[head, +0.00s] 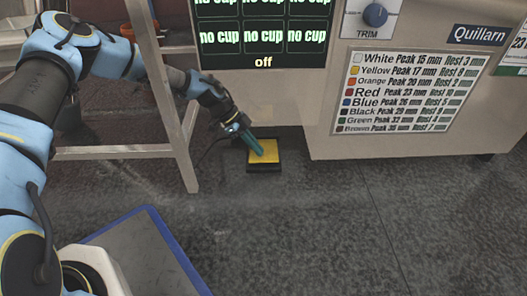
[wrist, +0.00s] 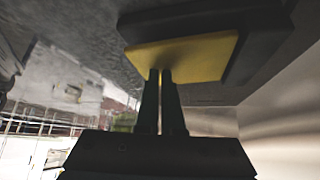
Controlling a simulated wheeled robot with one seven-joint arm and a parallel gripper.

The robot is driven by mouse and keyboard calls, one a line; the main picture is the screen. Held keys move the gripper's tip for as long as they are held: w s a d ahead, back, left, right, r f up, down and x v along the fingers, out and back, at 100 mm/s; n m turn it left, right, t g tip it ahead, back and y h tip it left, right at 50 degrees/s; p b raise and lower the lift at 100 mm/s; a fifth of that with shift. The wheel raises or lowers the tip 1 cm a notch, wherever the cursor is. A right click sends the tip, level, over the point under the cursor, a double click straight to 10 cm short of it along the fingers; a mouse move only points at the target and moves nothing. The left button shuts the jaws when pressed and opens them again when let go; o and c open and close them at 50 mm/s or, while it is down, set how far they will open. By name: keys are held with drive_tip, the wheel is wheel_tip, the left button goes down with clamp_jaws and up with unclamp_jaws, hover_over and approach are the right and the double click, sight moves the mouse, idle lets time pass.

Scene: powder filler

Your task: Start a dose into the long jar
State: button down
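A foot pedal with a yellow plate (head: 270,156) in a black frame (head: 264,168) lies on the floor beside the filler machine (head: 318,130). My gripper (head: 258,150) points down at the plate, its fingers close together with nothing between them. In the wrist view the fingertips (wrist: 160,74) overlap the near edge of the yellow plate (wrist: 190,55); I cannot tell if they touch it. The machine's black screen (head: 262,38) reads "no cup" in its visible cells and "off" below. No long jar is in view.
A pale frame leg (head: 165,90) stands left of the pedal, close to my arm. A placard (head: 403,92) of colours with peak and rest figures and a blue TRIM knob (head: 375,15) are on the machine front. The grey floor (head: 300,230) in front is clear.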

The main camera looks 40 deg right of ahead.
drive_tip(key=shift+w+a+r+p, duration=0.25)
drive_tip(key=shift+w+a, duration=0.15)
drive_tip(key=shift+w, duration=0.25)
drive_tip(key=shift+w+a+r+p, duration=0.25)
drive_tip(key=shift+w+a, duration=0.15)
drive_tip(key=shift+w, duration=0.25)
drive_tip(key=p+v, duration=0.5)
drive_tip(key=v, duration=0.6)
drive_tip(key=shift+p, duration=0.3)
drive_tip(key=shift+a+f, duration=0.1)
